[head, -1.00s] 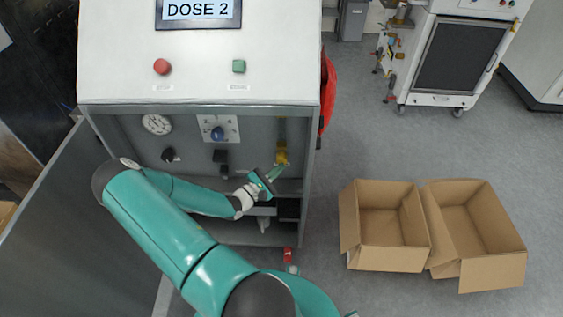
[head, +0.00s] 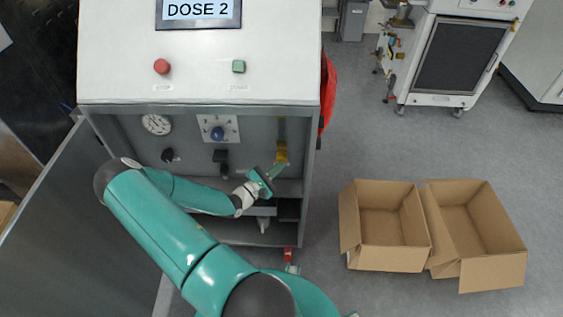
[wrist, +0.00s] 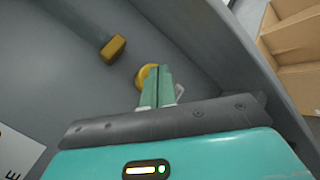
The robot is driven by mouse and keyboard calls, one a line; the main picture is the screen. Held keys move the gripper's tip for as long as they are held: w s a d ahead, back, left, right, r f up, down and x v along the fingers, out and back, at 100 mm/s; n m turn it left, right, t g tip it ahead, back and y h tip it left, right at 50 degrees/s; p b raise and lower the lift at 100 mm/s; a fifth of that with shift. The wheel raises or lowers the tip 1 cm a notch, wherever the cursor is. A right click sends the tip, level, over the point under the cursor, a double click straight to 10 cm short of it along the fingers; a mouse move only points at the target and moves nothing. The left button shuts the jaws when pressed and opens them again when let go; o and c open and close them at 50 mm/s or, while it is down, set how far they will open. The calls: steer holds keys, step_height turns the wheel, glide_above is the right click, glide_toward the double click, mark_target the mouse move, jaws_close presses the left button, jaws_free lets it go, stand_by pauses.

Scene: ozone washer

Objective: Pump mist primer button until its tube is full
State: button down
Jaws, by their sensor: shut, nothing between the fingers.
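A round yellow button (wrist: 146,76), which looks like the primer button, sits on the grey back panel. My gripper's fingers cover part of it in the wrist view. A darker yellow block (wrist: 113,48) is up and left of it. In the head view a yellow fitting (head: 282,152) sits at the right of the cabinet bay, with a thin upright strip (head: 282,128) above it, perhaps the tube; its fill is too small to read. My gripper (wrist: 158,68) is shut and empty, its tips at or just before the button; contact cannot be told. It also shows in the head view (head: 284,166).
The cabinet's right side wall (wrist: 215,50) is close to my gripper. A gauge (head: 156,124), a blue knob (head: 217,133) and black knobs are on the panel to the left. The display reads DOSE 2. Cardboard boxes (head: 365,262) stand on the floor at right.

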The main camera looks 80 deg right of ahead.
steer(key=shift+w+d, duration=0.15)
steer(key=shift+d, duration=0.45)
stand_by(0.6)
steer(key=shift+a, duration=0.15)
steer(key=shift+s+a, duration=0.2)
steer(key=shift+a, duration=0.45)
steer(key=shift+s+a, duration=0.15)
steer(key=shift+a, duration=0.45)
steer(key=shift+s+a, duration=0.2)
steer(key=shift+a, duration=0.6)
steer(key=shift+s+a, duration=0.15)
steer(key=shift+a, duration=0.7)
steer(key=shift+s+a, duration=0.2)
steer(key=shift+a, duration=0.6)
